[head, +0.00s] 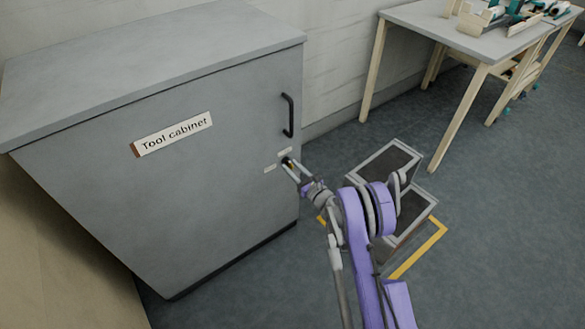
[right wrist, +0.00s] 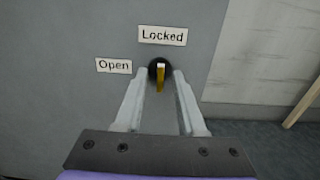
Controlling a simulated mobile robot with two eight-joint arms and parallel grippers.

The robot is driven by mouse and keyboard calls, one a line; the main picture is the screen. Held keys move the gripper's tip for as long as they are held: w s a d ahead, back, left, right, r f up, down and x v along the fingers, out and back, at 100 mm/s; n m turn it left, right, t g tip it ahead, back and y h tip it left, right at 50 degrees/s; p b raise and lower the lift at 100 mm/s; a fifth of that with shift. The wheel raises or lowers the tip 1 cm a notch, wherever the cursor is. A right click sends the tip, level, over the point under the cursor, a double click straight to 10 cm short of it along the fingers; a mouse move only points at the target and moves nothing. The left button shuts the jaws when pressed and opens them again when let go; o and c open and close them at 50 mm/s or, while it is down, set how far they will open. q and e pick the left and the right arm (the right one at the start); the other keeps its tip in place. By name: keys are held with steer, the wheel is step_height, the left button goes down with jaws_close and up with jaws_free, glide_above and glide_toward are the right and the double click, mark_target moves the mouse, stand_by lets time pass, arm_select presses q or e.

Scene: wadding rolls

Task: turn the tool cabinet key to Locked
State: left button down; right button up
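The grey tool cabinet (head: 215,195) stands at the left in the head view, its door shut, with a nameplate (head: 172,134) reading "Tool cabinet". A brass key (right wrist: 160,76) sits in a dark round lock in the right wrist view. The key's bow looks upright, in line with the "Locked" label (right wrist: 163,36) above; the "Open" label (right wrist: 114,66) is to the left. My right gripper (right wrist: 161,77) has one finger on each side of the key, with gaps showing between. In the head view my right gripper (head: 289,166) is at the lock and partly covers it. My left gripper is out of view.
A black door handle (head: 288,115) is above the lock. Grey-framed boxes (head: 410,232) stand on the floor beside my right arm, within yellow floor marking (head: 420,250). A workbench (head: 460,32) with tools stands at the back right.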

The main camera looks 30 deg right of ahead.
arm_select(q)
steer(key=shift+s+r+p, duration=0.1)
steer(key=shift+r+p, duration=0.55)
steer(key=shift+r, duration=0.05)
arm_select(e)
steer(key=s, duration=1.1)
steer(key=shift+d, duration=0.45)
steer(key=shift+w, duration=0.1)
